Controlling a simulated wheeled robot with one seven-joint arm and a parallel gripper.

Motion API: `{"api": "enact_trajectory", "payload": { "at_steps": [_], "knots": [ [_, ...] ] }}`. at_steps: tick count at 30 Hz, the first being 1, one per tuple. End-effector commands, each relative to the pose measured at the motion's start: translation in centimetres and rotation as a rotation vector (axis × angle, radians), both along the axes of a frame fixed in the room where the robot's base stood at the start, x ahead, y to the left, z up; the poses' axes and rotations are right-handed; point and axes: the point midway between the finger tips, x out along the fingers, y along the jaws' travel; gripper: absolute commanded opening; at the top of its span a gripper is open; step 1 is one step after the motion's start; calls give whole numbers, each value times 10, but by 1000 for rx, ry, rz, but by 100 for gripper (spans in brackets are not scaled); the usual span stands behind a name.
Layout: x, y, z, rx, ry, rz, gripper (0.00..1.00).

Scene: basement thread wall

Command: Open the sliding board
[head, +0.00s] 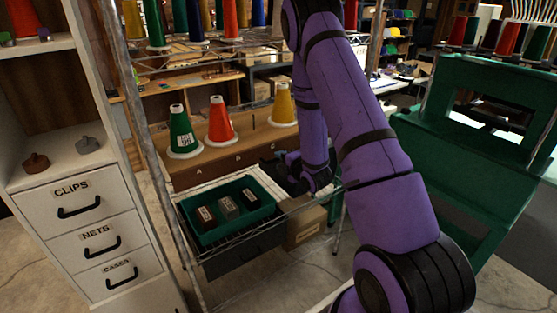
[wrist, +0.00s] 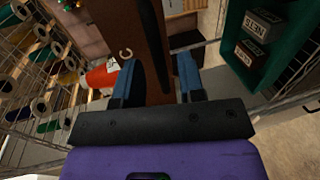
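A wooden ledge (head: 240,146) with letters A, B and C on its front is in the middle of the head view. A darker brown board face (head: 196,174) shows below its left part; I take this for the sliding board. In the wrist view a brown board (wrist: 131,38) with a long dark bar (wrist: 154,42) runs up from between the fingers. In the head view my gripper (head: 280,163) is dark and small at the ledge's front, partly hidden.
Green (head: 182,136), red (head: 219,121) and yellow (head: 283,105) cones stand on the ledge. A green tray (head: 246,225) with several labelled blocks sits on a wire shelf below. A cardboard box (head: 304,224) is beside it. A white drawer cabinet (head: 78,233) stands left.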

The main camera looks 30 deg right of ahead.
Motion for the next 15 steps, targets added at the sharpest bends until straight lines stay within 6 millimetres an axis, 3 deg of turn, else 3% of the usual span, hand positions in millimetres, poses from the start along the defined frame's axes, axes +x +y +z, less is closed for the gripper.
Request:
{"api": "enact_trajectory", "payload": {
  "at_steps": [6, 15],
  "knots": [
    [19, 0, -4, 1, 0, 1, 36],
    [22, 0, -5, 1, 1, 0, 36]
  ]
}}
